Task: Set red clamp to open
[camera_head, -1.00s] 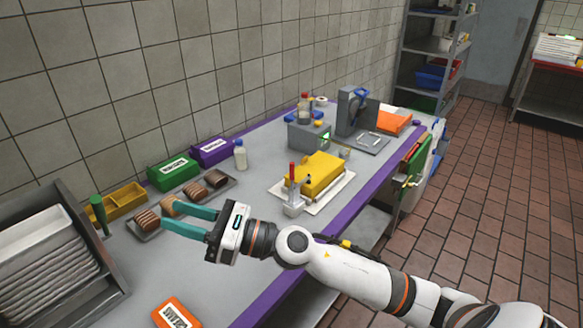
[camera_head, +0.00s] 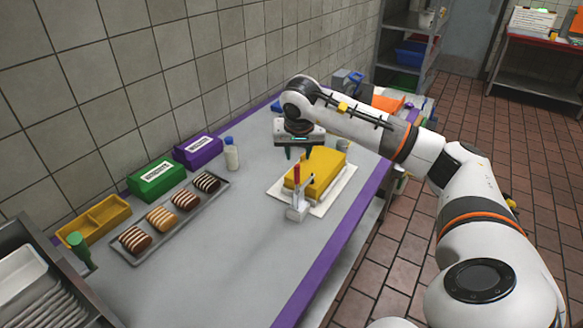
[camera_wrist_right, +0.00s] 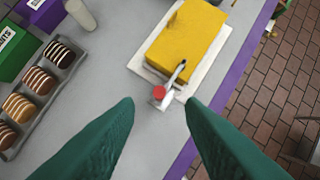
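The red clamp (camera_head: 297,176) stands at the near corner of a white board (camera_head: 320,210), beside a yellow block (camera_head: 322,168). Its red handle points upward above a pale metal base. In the right wrist view the red handle end (camera_wrist_right: 159,92) shows as a round knob, with a metal arm reaching to the yellow block. My left gripper is not in view.
A tray (camera_head: 182,228) of several striped cakes lies left, near green (camera_head: 157,178) and purple (camera_head: 198,151) boxes. A white bottle (camera_head: 231,155) stands behind. The table between tray and board is clear; its purple edge (camera_head: 340,242) is at right.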

